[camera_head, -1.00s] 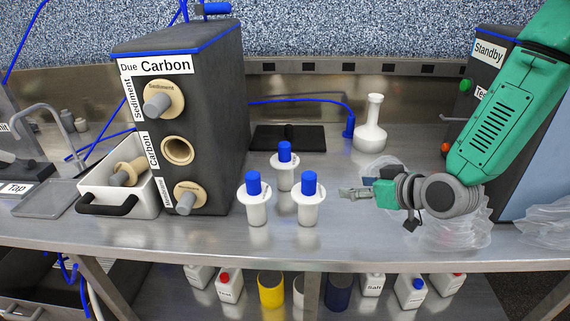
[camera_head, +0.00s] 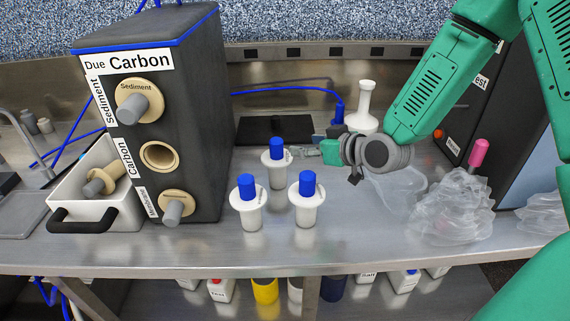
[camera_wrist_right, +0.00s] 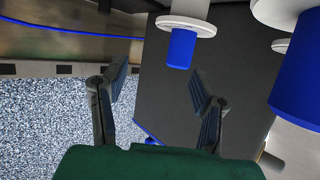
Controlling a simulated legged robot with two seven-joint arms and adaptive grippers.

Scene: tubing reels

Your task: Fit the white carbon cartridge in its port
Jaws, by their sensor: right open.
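Three white cartridges with blue caps stand upright on the steel bench: a back one (camera_head: 276,160), a front left one (camera_head: 250,218) and a front right one (camera_head: 305,214). Their small labels are unreadable. My right gripper (camera_head: 312,150) is open and empty, just right of the back cartridge. In the right wrist view its fingers (camera_wrist_right: 158,75) are apart, with a cartridge's blue cap (camera_wrist_right: 182,48) beyond them. The dark filter housing (camera_head: 195,110) reads "Due Carbon". Its middle port (camera_head: 159,156), beside the "Carbon" label, is an empty beige ring. My left gripper is out of view.
Other ports hold a sediment cartridge (camera_head: 134,106) and a lower cartridge (camera_head: 176,206). A white bin (camera_head: 118,218) with a used beige cartridge (camera_head: 102,182) stands left. A white flask (camera_head: 364,105) and crumpled clear plastic (camera_head: 455,205) are right. Bench front centre is clear.

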